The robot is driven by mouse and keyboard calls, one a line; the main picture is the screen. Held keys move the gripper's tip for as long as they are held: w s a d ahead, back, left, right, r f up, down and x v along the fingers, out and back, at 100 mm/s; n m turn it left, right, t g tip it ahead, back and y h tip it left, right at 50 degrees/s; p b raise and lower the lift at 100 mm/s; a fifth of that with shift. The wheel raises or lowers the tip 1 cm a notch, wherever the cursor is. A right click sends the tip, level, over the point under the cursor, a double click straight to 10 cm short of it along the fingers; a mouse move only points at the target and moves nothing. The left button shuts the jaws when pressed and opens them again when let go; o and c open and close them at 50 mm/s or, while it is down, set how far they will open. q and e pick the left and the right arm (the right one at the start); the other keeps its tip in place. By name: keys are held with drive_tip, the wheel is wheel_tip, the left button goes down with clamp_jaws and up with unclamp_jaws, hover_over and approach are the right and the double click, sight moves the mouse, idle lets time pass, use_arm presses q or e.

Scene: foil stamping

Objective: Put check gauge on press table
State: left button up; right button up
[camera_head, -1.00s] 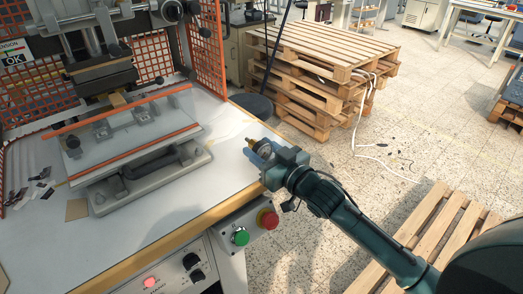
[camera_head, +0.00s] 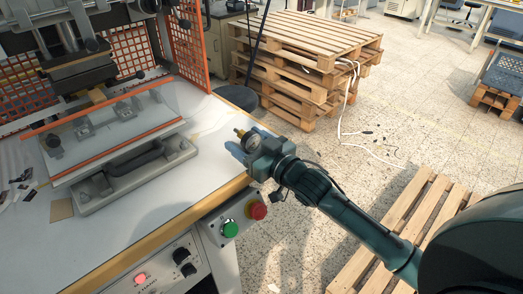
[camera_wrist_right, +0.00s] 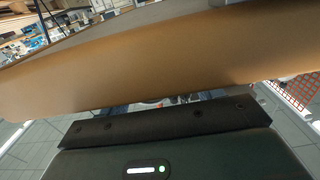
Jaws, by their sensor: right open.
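The check gauge (camera_head: 249,138), a small round dial with a brass tip, is at the right edge of the white press table (camera_head: 205,178). It seems to rest on the tabletop, but its underside is hidden. My right gripper (camera_head: 245,148) is open around or right beside it, with a bluish finger showing to the gauge's left; I cannot tell whether they touch. In the right wrist view a brown band, probably the table edge, fills the upper part, and the gauge cannot be made out. My left gripper is not in view.
The foil press (camera_head: 85,75) with its clear guard (camera_head: 115,125) and grey fixture (camera_head: 140,180) stands at the left of the table. A control box with green (camera_head: 230,229) and red (camera_head: 257,211) buttons hangs at the front edge. Stacked pallets (camera_head: 300,65) stand behind.

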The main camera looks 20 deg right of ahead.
drive_tip(key=b+v, duration=0.1)
drive_tip(key=v, duration=1)
drive_tip(key=shift+s, duration=0.4)
drive_tip(key=shift+d, duration=0.1)
